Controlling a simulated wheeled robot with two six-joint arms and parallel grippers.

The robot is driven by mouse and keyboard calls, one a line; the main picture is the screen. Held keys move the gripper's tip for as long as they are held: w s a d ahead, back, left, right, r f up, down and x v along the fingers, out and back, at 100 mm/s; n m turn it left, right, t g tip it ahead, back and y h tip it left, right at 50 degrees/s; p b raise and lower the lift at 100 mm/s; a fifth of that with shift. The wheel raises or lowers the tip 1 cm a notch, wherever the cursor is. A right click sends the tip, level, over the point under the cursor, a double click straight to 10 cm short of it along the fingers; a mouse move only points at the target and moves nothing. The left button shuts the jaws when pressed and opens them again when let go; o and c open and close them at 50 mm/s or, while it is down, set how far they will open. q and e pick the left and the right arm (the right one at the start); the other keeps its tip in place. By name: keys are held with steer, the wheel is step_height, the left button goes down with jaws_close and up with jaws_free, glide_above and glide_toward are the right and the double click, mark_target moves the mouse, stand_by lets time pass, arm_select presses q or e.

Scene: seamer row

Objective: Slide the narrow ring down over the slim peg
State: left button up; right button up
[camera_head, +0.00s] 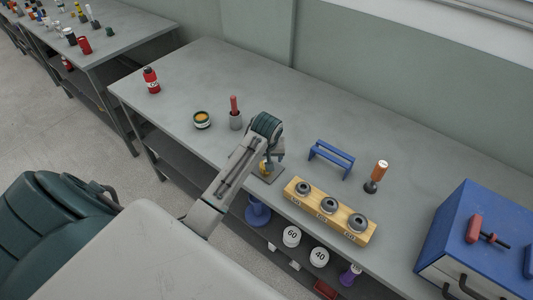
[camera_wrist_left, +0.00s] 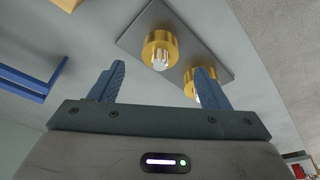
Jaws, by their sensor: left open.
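My left gripper (camera_head: 275,155) is over a small dark plate (camera_head: 274,178) near the table's front edge. In the left wrist view the gripper (camera_wrist_left: 161,84) is open, with nothing between its two blue fingers. That view shows two brass cylinders with pale, slim tips standing on the plate: one (camera_wrist_left: 153,43) lies beyond the gap, the other (camera_wrist_left: 188,90) is partly hidden by the right finger. Three grey rings sit on a wooden block: a smaller one (camera_head: 303,188), a middle one (camera_head: 329,205) and a larger one (camera_head: 357,222). Which ring is the narrow one is unclear. My right gripper is out of view.
A blue toolbox (camera_head: 480,231) fills the right end.

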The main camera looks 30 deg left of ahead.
arm_select(q)
steer(key=shift+b+v, duration=0.55)
steer(key=shift+v, duration=2.2)
